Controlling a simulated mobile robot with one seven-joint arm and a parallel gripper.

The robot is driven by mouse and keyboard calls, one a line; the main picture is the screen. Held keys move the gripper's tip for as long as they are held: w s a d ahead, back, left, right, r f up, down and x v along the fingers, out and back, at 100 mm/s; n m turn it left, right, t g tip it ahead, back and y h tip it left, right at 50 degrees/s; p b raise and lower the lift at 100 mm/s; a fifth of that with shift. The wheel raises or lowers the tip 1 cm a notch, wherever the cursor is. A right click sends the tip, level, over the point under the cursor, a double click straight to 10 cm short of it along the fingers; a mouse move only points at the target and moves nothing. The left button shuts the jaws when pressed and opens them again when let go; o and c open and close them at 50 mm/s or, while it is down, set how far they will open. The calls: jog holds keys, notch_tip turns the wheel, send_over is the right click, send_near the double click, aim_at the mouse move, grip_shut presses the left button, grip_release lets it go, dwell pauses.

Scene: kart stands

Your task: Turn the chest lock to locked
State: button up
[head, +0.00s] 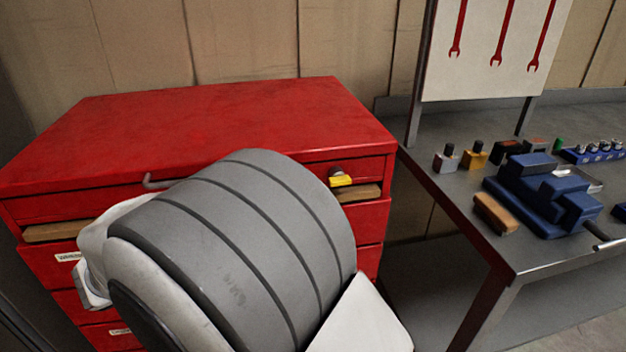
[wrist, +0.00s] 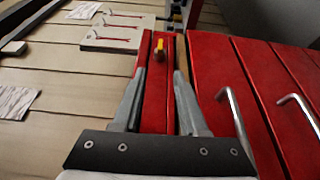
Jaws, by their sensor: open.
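The red tool chest (head: 230,125) stands left of the bench in the head view. Its lock (head: 340,180), with a yellow lever under a dark round knob, sits at the right end of the top front. In the wrist view the yellow lever (wrist: 159,45) shows near the far end of a red strip, ahead of my fingers. My gripper (wrist: 159,76) is open and empty, with its fingers on either side of that strip, apart from the lever. My own arm hides my gripper and much of the chest front in the head view.
Drawer handles (wrist: 237,125) stick out right of my gripper in the wrist view. A grey workbench (head: 440,185) with a blue vise (head: 540,195), a wooden brush-like block (head: 496,213) and small items stands right of the chest. A wrench board (head: 490,50) rises behind it.

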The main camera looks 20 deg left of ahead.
jog(key=shift+v, duration=1.6)
jog(key=w+d+r+m+g, duration=0.1)
jog(key=w+d+m+g, duration=0.3)
jog(key=d, duration=0.7)
jog(key=w+d+n+g, duration=0.15)
jog(key=d+g, duration=0.45)
jog(key=d, duration=0.6)
jog(key=s+d+f+m+y, duration=0.1)
jog(key=s+d+m+y, duration=0.35)
jog(key=d, duration=0.35)
jog(key=s+d+m+y, duration=0.4)
jog(key=s+d+y, duration=0.2)
jog(key=d, duration=0.2)
notch_tip(320, 180, up, 19)
jog(key=p, duration=1.9)
jog(key=shift+w+a+r+t+p, duration=0.2)
jog(key=shift+t+p, duration=0.15)
jog(key=shift+t, duration=0.05)
